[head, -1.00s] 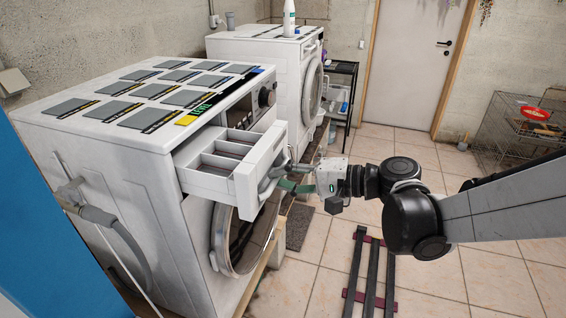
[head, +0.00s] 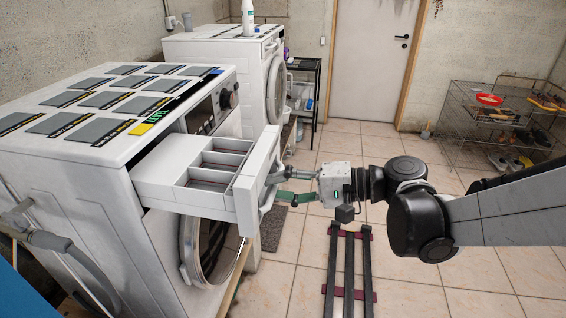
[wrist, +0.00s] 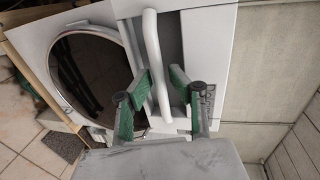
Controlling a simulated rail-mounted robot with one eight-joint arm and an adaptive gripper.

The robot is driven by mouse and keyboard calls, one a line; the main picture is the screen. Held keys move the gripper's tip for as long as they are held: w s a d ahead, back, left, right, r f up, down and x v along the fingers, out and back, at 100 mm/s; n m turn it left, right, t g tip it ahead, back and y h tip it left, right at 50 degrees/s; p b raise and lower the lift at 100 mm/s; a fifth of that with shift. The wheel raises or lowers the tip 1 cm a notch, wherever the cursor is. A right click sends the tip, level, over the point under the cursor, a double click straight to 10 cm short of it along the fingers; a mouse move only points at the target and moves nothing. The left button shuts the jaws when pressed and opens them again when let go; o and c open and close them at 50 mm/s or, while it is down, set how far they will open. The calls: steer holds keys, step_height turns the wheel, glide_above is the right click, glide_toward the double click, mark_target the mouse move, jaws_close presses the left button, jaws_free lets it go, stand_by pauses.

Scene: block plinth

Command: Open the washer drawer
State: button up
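The white washer drawer (head: 210,163) stands well out from the upper front of the near washer (head: 105,155), with its open compartments showing. Its front panel carries a light curved handle (head: 268,190), also seen in the wrist view (wrist: 153,45). My gripper (head: 277,187) is at this handle, its green-padded fingers apart, one on each side of the bar. In the wrist view, the handle passes between the fingertips (wrist: 160,76); the left finger is close to it and a gap shows towards the right finger. Whether a finger touches the bar is unclear.
The round washer door (head: 210,248) is below the drawer. A second washer (head: 215,65) with a white bottle (head: 248,17) stands behind. Dark rails (head: 349,270) lie on the tiled floor. A wire rack (head: 480,115) stands at right; floor between is clear.

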steer(key=v, duration=1.2)
stand_by(0.4)
steer(key=s+d+f+t+h, duration=0.2)
steer(key=s+f+h, duration=0.3)
steer(key=f+h, duration=0.25)
steer(key=s+d+n+t+h, duration=0.1)
steer(key=s+d+h, duration=0.3)
steer(key=d+h, duration=0.4)
steer(key=shift+d+r+n+t, duration=0.4)
steer(key=shift+d+r+t, duration=0.1)
steer(key=shift+d+t, duration=0.35)
